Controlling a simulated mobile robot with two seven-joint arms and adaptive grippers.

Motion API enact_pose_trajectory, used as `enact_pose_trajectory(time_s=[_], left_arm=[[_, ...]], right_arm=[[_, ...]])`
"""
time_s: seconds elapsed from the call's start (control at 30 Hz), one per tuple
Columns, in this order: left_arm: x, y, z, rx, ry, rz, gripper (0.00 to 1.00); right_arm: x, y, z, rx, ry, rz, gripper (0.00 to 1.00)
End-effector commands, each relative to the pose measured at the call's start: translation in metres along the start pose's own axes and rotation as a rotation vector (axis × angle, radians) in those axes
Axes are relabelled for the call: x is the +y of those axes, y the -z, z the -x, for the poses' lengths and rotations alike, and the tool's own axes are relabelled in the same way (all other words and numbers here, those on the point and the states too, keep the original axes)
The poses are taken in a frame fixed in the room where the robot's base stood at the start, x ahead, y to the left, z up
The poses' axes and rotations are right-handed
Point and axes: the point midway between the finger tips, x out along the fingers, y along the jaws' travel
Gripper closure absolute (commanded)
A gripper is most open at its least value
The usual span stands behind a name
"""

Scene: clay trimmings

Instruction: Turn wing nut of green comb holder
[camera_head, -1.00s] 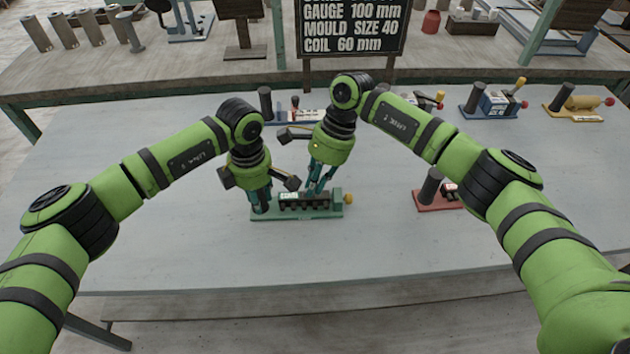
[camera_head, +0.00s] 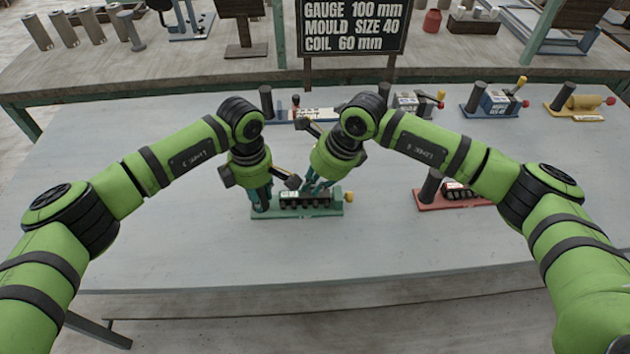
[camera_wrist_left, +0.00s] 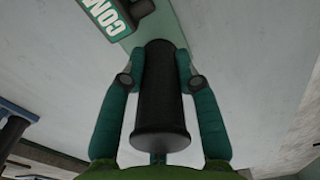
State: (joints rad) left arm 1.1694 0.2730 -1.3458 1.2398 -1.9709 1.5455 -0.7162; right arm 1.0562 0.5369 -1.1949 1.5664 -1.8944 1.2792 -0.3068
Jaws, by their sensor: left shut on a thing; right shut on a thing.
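The green comb holder (camera_head: 330,211) lies on the grey table, with a dark toothed block (camera_head: 303,199) along it and a yellow knob (camera_head: 349,196) at its right end. My left gripper (camera_head: 261,205) is shut on the black upright post at the holder's left end. The left wrist view shows this post (camera_wrist_left: 160,95) between both fingers. My right gripper (camera_head: 318,190) is shut at the right part of the holder, left of the yellow knob. Its wrist is tilted and hides what its fingers grip. I cannot make out a wing nut there.
A red holder (camera_head: 428,205) stands to the right, partly behind my right arm. Several other holders, including a blue one (camera_head: 490,112) and a yellow one (camera_head: 575,117), line the table's back edge. The table's front is clear.

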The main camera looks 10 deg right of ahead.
Motion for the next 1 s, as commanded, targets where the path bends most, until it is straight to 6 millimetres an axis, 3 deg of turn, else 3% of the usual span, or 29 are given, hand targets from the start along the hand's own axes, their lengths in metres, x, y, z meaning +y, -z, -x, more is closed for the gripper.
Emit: enact_pose_trajectory(time_s=[0.5,1.0], left_arm=[[-0.0015,0.0,-0.0009,0.001,0.005,-0.003,1.0],[-0.0019,0.0,-0.001,0.002,0.006,-0.003,1.0]], right_arm=[[-0.0003,-0.0021,-0.0002,-0.002,0.174,-0.413,1.0],[-0.0011,-0.002,-0.0004,-0.001,0.245,-0.583,1.0]])
